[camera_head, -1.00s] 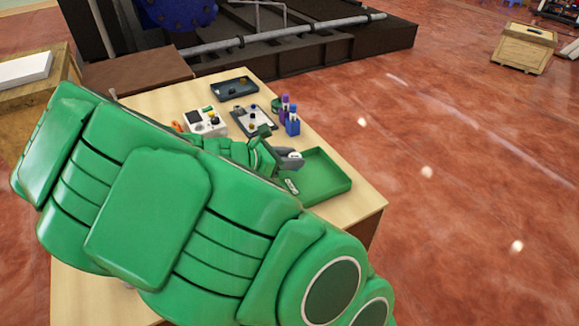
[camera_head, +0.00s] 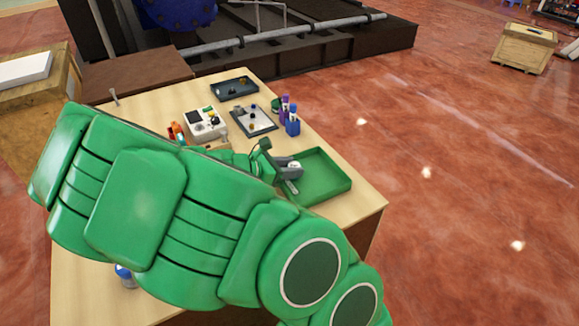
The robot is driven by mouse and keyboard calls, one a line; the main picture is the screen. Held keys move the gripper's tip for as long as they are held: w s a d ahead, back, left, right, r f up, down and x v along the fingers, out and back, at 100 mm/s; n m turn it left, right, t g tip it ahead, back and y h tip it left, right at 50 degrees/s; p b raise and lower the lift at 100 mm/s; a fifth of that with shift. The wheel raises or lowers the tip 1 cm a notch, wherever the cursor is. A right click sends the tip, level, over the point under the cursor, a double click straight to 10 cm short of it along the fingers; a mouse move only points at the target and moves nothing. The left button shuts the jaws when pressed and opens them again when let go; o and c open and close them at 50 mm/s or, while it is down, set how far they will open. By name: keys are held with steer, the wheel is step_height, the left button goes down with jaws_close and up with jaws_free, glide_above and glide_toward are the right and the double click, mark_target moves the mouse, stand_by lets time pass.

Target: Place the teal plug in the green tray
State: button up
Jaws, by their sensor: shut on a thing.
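The green tray (camera_head: 330,187) lies at the right edge of the wooden table. My gripper (camera_head: 296,172), grey at its end, is over the left part of the tray. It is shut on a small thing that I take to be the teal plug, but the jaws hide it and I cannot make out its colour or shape. A small whitish piece (camera_head: 292,187) shows at the tray's left side, just below the gripper. I cannot tell whether the gripper touches the tray floor.
Behind the gripper stand a white box with knobs (camera_head: 205,122), a grey board with small parts (camera_head: 252,121), a dark tray (camera_head: 234,87) and a blue holder with purple-capped bottles (camera_head: 292,124). Orange items (camera_head: 176,132) lie left. The tray's right half looks empty.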

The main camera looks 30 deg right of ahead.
steer(key=o, duration=1.1)
steer(key=shift+c, duration=0.2)
steer(key=shift+a+r, duration=0.15)
steer(key=v, duration=1.1)
steer(key=shift+a+r, duration=0.1)
steer(key=shift+a, duration=0.25)
steer(key=shift+o, duration=0.5)
